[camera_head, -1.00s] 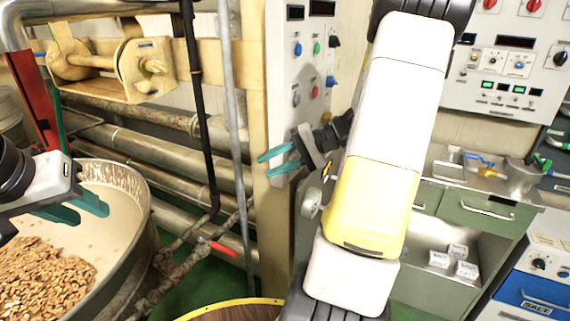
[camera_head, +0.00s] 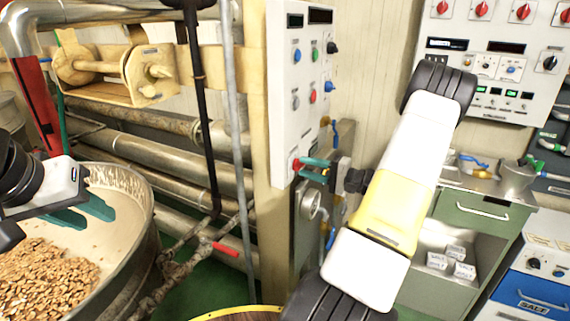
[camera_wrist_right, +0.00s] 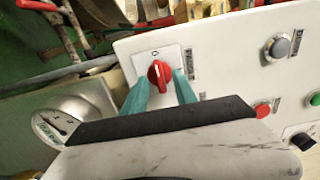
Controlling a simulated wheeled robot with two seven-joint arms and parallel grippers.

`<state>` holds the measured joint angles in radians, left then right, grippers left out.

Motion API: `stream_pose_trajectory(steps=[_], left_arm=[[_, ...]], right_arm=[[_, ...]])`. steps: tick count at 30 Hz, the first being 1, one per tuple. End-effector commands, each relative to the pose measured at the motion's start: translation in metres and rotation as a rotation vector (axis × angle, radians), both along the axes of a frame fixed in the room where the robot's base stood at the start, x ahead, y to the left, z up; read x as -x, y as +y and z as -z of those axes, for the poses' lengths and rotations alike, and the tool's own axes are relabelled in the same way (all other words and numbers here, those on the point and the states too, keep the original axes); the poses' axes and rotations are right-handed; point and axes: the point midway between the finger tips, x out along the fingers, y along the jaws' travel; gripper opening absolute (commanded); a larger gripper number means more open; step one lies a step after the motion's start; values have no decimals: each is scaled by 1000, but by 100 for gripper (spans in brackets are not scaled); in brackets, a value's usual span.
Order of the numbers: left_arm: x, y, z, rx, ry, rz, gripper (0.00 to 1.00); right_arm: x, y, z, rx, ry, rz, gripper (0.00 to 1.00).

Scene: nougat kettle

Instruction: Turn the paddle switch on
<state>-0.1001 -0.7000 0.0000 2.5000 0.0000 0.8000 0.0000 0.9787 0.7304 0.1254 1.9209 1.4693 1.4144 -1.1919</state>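The red paddle switch (camera_wrist_right: 159,75) sits on a white square plate near the lower edge of the white control panel, with a "0" mark beside it. In the head view the switch (camera_head: 296,165) is partly hidden by my right gripper (camera_head: 314,169). In the right wrist view my right gripper (camera_wrist_right: 162,80) has its teal fingers apart, one on each side of the red paddle; whether they touch it is hard to tell. My left gripper (camera_head: 84,214) is open and empty above the large kettle (camera_head: 146,238).
A round gauge (camera_wrist_right: 68,122) sits beside the panel. Other buttons, including a grey one (camera_wrist_right: 279,47) and a red one (camera_wrist_right: 262,109), are on the same panel (camera_head: 282,100). A red-handled pipe valve (camera_head: 226,249) is lower left.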

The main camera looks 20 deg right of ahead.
Motion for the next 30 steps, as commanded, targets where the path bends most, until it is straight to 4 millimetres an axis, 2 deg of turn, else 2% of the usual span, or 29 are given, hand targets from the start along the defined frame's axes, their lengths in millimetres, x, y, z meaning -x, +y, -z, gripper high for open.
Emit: stream_pose_trajectory(steps=[4,12,18,30], left_arm=[[0,0,0,0,0,0,34],[0,0,0,0,0,0,34],[0,0,0,0,0,0,34],[0,0,0,0,0,0,34]], right_arm=[[-8,8,0,1,1,-1,34],[-10,9,0,0,1,0,34],[-9,9,0,0,1,0,0],[-9,9,0,-22,21,-1,0]])
